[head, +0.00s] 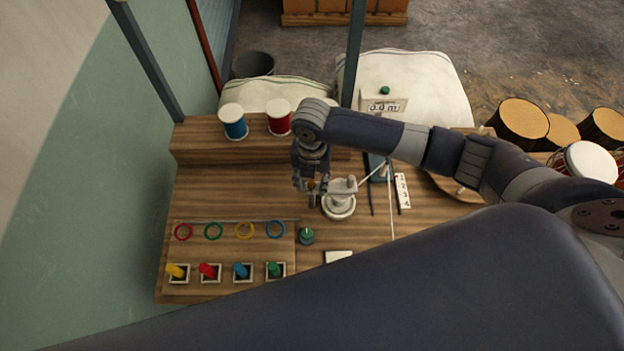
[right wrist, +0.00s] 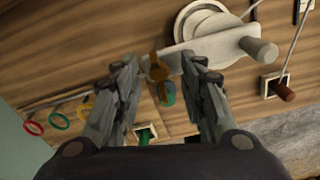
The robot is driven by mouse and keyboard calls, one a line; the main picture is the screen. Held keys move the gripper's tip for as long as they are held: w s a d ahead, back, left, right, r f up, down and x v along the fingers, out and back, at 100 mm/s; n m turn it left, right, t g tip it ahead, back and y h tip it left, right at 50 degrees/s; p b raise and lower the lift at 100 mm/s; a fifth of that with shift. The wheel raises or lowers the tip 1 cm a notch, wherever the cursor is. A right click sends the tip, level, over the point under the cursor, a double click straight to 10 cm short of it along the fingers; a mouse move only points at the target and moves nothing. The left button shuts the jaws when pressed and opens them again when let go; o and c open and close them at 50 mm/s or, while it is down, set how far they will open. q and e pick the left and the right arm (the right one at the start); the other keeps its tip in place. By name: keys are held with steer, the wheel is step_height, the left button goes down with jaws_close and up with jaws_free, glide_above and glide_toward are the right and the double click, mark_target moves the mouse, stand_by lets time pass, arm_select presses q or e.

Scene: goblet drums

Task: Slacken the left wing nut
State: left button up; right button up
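A brass-coloured wing nut (right wrist: 158,68) shows in the right wrist view at the left end of a pale bar (right wrist: 215,50). The bar lies across a round white base, and a stubby post stands at its other end. In the head view the white fixture (head: 338,207) stands mid-bench, and the wing nut is a small orange-brown spot (head: 311,186) beside my gripper. My right gripper (head: 310,197) points down there. In the right wrist view its two fingers (right wrist: 159,65) are apart, one on each side of the wing nut, with gaps visible. My left gripper is out of view.
A green-topped knob (head: 306,236) stands just in front of the fixture. Coloured rings (head: 213,231) and pegs in square holders (head: 208,272) line the front left. Blue and red drums (head: 233,122) stand on the rear shelf. Bare wood lies left of the gripper.

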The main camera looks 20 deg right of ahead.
mark_target(312, 185)
step_height(312, 185, up, 12)
steer(key=shift+f, duration=0.15)
stand_by(0.7)
